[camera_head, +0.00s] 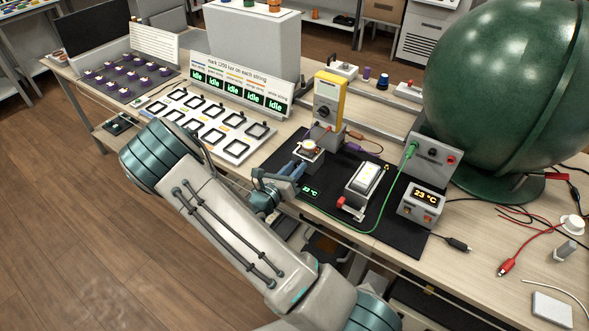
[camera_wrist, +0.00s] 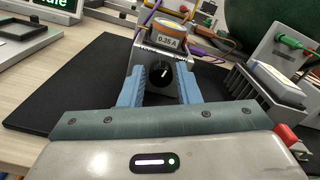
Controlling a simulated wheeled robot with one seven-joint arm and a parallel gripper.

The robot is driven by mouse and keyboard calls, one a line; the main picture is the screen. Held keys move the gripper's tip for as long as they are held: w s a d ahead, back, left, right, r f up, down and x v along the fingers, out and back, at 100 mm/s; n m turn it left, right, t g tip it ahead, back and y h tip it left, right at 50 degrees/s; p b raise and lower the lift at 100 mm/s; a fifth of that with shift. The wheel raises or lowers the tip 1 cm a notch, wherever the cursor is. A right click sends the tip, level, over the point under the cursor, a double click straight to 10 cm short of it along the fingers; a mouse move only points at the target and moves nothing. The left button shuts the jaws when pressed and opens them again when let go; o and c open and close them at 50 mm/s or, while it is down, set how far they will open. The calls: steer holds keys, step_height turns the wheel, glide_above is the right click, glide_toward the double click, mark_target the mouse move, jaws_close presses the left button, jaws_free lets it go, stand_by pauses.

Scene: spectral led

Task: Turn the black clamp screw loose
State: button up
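The black clamp screw (camera_wrist: 158,74) is a round dark knob with a white mark, on the front of a metal clamp block (camera_wrist: 148,60). An orange-rimmed round part marked 0.35 A (camera_wrist: 172,38) sits on top of the block. In the head view the clamp block (camera_head: 309,158) stands on the black mat, and the screw is hidden by my gripper. My gripper (camera_wrist: 160,82) has its blue fingers on either side of the screw, open, with small gaps visible. In the head view my gripper (camera_head: 296,172) is right in front of the block.
A yellow meter (camera_head: 328,98) stands behind the clamp. A large green sphere (camera_head: 505,85) fills the back right. Left of the mat is a tile rack (camera_head: 207,125).

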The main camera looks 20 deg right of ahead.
steer(key=shift+o, duration=0.9)
steer(key=shift+s+a, duration=0.15)
steer(key=shift+a, duration=0.1)
steer(key=b+v, duration=0.1)
steer(key=v, duration=1.2)
steer(key=shift+a, duration=0.1)
